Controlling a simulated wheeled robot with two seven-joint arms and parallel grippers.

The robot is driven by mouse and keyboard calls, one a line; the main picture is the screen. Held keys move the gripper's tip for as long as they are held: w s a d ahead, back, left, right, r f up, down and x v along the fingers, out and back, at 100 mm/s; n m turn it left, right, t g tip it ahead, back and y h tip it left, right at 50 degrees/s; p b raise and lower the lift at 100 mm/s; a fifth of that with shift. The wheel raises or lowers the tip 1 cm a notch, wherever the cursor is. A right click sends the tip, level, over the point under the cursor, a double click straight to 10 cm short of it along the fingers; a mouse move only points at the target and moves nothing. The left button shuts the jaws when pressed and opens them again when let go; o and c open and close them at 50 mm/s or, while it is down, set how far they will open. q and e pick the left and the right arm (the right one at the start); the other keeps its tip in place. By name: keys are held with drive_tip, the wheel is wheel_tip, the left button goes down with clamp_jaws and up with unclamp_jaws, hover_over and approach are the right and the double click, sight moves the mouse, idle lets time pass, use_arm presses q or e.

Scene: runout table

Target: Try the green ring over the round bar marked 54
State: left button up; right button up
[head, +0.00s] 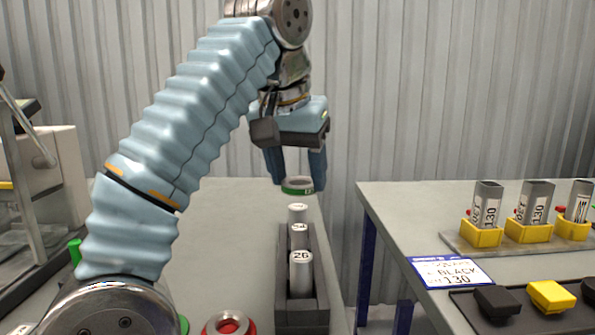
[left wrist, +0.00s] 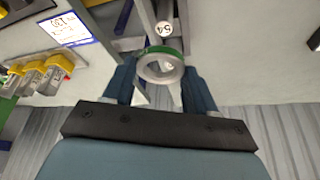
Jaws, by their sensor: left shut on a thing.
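My left gripper (head: 297,180) is shut on the green ring (head: 298,191), which has a green outer band and a pale metal inside. The ring is held roughly level above the far end of a dark rack (head: 283,270). The round bar marked 54 (head: 299,238) stands upright in the middle of the rack, nearer than the ring. In the left wrist view the ring (left wrist: 147,54) sits between the fingertips (left wrist: 160,75), and the 54 bar top (left wrist: 164,29) shows beyond it, apart from it. My right gripper is not in view.
A bar marked 26 (head: 302,272) stands at the rack's near end, and another bar (head: 298,209) at the far end, below the ring. A red ring (head: 229,323) lies left of the rack. A second table (head: 385,205) at right holds yellow holders (head: 482,236) and a sign (head: 450,272).

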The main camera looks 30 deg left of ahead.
sight(300, 226)
use_arm(q)
drive_tip(key=shift+f+b, duration=2.4)
drive_tip(key=shift+f, duration=0.3)
drive_tip(key=shift+f+b, duration=0.3)
drive_tip(key=shift+f, duration=0.3)
drive_tip(key=o, duration=1.2)
